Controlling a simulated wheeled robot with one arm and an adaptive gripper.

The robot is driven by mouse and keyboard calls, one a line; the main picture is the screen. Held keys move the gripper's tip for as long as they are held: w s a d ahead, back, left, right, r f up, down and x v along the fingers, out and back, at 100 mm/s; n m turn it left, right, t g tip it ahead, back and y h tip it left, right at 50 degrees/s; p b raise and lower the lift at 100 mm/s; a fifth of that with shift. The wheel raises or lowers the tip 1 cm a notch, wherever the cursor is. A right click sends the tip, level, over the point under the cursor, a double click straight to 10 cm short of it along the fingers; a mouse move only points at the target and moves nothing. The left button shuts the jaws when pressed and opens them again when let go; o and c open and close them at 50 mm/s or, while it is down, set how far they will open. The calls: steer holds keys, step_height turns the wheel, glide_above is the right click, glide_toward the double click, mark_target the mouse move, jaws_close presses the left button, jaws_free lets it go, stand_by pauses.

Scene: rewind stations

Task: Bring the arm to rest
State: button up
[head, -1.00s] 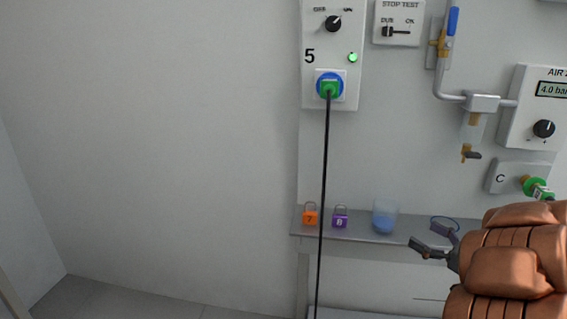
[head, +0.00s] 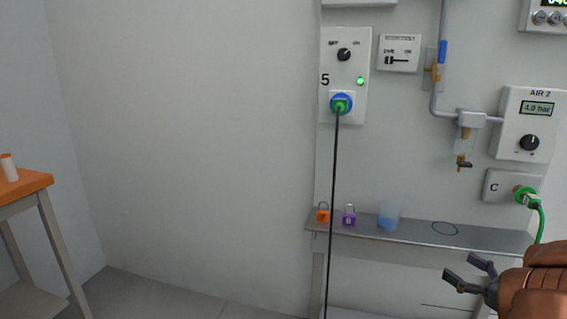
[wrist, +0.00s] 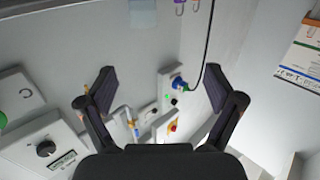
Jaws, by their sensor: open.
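My gripper (head: 470,276) is at the lower right of the head view, in front of the grey shelf. Its two dark fingers are apart and nothing is between them. In the wrist view the gripper (wrist: 165,85) also shows open and empty, with the wall panels beyond it. My arm's brown padded cover fills the lower right corner of the head view.
A grey shelf (head: 400,236) holds an orange padlock (head: 323,215), a purple padlock (head: 349,219) and a cup with blue contents (head: 388,220). A black cable hangs from panel 5 (head: 345,75). An orange-topped table (head: 22,184) stands at left. The wall between is bare.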

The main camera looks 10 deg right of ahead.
steer(key=w+d+r+g+h+p, duration=0.1)
steer(key=w+d+r+h+p, duration=0.15)
steer(key=r+p, duration=0.2)
steer(key=w+d+r+m+h+p, duration=0.1)
steer(key=w+r+h+p, duration=0.15)
steer(key=r, duration=0.25)
steer(key=w+d+r+g+h+p, duration=0.1)
steer(key=w+r+h+p, duration=0.15)
steer(key=r+p, duration=0.2)
steer(key=s+a+r+m+g+h+p, duration=0.1)
steer(key=s+r+m+g+h+p, duration=0.1)
steer(key=r+h+p, duration=0.3)
steer(key=s+r+m+g+h+p, duration=0.1)
steer(key=s+r+m+g+p, duration=0.1)
steer(key=r+p, duration=0.3)
steer(key=s+a+r+g+y+p, duration=0.2)
steer(key=s+a+g+p, duration=0.2)
steer(key=s+a, duration=0.6)
steer(key=s+a+r+g+y+p, duration=0.3)
steer(key=s+a+p, duration=0.4)
steer(key=s+a, duration=0.3)
steer(key=s+a+r+g+y+p, duration=0.2)
steer(key=s+a+g+p, duration=0.3)
steer(key=s+a, duration=0.5)
steer(key=a+r, duration=0.1)
steer(key=a, duration=0.1)
steer(key=shift+s+a+r+n+g+p, duration=0.15)
steer(key=shift+s+a+n+g+p, duration=0.05)
steer(key=shift+a+n+g+p, duration=0.15)
steer(key=shift+y, duration=0.25)
